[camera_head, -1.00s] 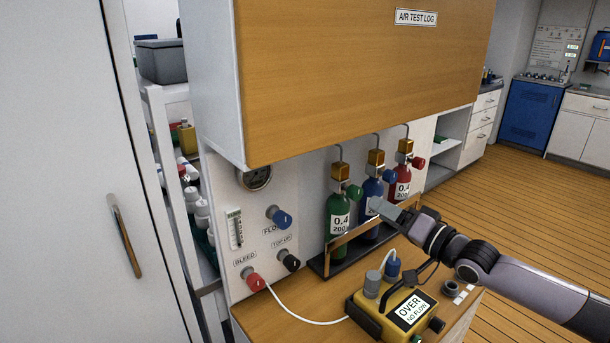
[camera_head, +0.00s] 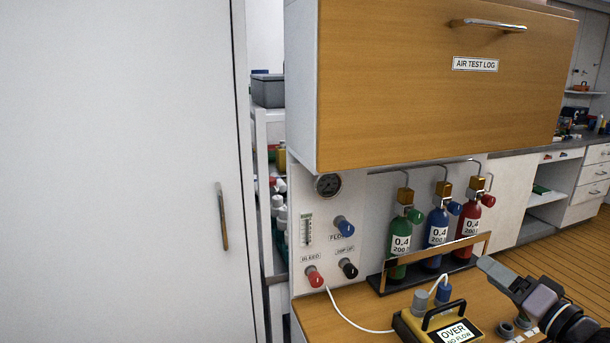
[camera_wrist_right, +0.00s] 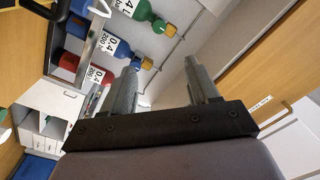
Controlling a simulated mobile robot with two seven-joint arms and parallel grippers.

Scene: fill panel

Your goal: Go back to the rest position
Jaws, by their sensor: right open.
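My right gripper (camera_head: 487,266) is at the lower right of the head view, in front of the bottle rack. In the right wrist view its two fingers (camera_wrist_right: 160,82) stand apart with nothing between them. A green bottle (camera_head: 401,243), a blue bottle (camera_head: 437,232) and a red bottle (camera_head: 469,219) stand in the rack, left of and behind the gripper. A yellow analyser (camera_head: 430,325) reading "OVER NO FLOW" sits on the counter below and left of the gripper. My left gripper is not in view.
The fill panel has a blue knob (camera_head: 344,226), a black knob (camera_head: 348,268), a red knob (camera_head: 315,277) and a gauge (camera_head: 328,185). A wooden cabinet (camera_head: 430,90) overhangs the bottles. A white door (camera_head: 120,180) fills the left side. Open floor (camera_head: 565,262) lies at the right.

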